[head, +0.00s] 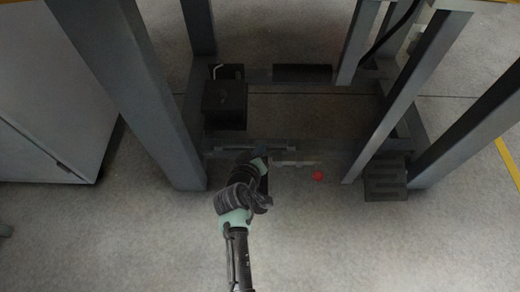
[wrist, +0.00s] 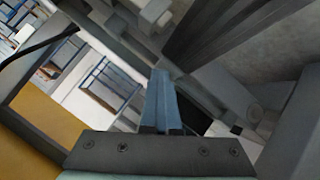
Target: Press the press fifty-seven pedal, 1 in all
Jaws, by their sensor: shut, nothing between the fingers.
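A dark ridged foot pedal (head: 385,182) lies on the floor at the right of the machine frame, beside the foot of a front leg. No number is readable on it. My gripper (head: 262,158) is low at the frame's front, well left of the pedal; its fingertips are hard to make out in the head view. In the wrist view the gripper's bluish fingers (wrist: 160,98) are together with nothing between them. The pedal cannot be made out in the wrist view.
Grey frame legs (head: 125,85) stand left and right of my arm. A black box (head: 225,105) sits inside the frame. A small red round thing (head: 318,175) is between my gripper and the pedal. A grey cabinet (head: 55,90) stands at left. The front floor is clear.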

